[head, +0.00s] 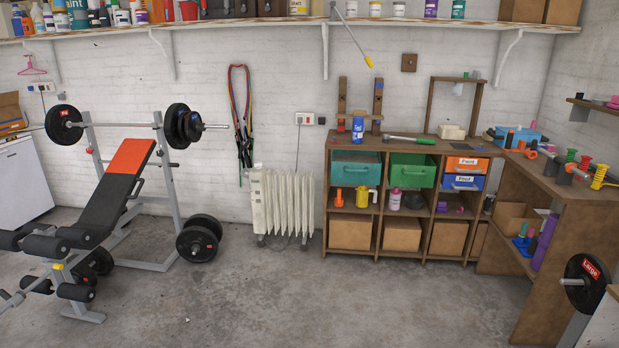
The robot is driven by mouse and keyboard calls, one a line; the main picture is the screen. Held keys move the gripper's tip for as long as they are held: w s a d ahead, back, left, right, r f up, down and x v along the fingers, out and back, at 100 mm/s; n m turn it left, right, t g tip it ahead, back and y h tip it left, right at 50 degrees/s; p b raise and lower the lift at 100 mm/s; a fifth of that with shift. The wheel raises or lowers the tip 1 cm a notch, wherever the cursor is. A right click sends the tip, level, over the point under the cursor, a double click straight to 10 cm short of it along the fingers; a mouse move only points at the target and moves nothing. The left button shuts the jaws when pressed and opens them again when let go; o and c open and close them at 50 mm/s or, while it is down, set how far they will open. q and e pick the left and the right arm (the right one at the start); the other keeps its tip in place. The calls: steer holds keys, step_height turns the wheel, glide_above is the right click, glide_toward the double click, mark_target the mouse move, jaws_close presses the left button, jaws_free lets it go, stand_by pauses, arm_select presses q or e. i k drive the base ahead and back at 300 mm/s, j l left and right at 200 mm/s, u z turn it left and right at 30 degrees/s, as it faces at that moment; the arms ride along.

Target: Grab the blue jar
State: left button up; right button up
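A small blue container (358,128) stands upright on top of the wooden workbench (345,142), near its left end and in front of a small wooden stand. A larger blue container with paint lettering (76,14) stands on the high wall shelf at the upper left. I cannot tell for sure which of these is the blue jar. Neither of my grippers is in view.
A weight bench (112,185) with barbell fills the left. A white radiator (283,203) stands left of the workbench. A side desk (556,190) and a weight plate (586,283) stand at the right. The middle concrete floor (300,295) is clear.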

mark_target(358, 121)
steer(key=i, duration=2.05)
